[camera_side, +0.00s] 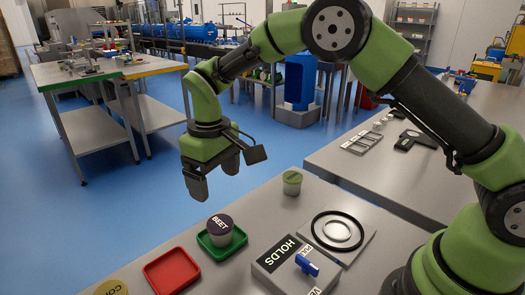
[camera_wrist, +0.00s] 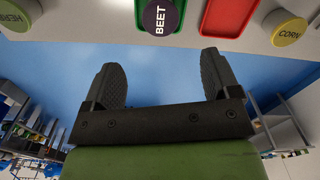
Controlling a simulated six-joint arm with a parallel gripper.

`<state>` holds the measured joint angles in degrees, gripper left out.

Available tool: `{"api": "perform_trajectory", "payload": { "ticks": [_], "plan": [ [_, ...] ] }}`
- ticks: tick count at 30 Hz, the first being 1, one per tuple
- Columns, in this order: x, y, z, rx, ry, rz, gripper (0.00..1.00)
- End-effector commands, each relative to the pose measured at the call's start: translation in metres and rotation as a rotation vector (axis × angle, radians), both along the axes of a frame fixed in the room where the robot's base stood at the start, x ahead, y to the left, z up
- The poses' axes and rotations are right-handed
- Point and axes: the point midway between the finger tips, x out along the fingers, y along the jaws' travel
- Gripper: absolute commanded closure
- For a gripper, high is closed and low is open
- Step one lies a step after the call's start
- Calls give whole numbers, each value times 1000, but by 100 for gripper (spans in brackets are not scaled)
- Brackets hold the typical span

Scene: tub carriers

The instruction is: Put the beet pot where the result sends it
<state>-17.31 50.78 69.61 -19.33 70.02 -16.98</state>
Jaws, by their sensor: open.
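A corn pot (camera_side: 112,288) with a yellow lid stands at the near left, cut by the frame. A green-lidded pot (camera_side: 292,183) stands at the back of the bench. A plate with a black ring (camera_side: 314,233) lies right of the box. Bench between the back pot and green tray is clear.

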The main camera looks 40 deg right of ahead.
Motion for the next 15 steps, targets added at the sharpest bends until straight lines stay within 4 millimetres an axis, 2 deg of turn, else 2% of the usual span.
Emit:
{"api": "perform_trajectory", "payload": {
  "ticks": [4,7,11,15],
  "plan": [
    [0,-1,2,2,-3,-2,18],
    [-3,-5,17,14,-22,-23,18],
    [-17,-19,61,56,-84,-90,18],
    [-51,-41,115,118,-176,-194,18]
  ]
}}
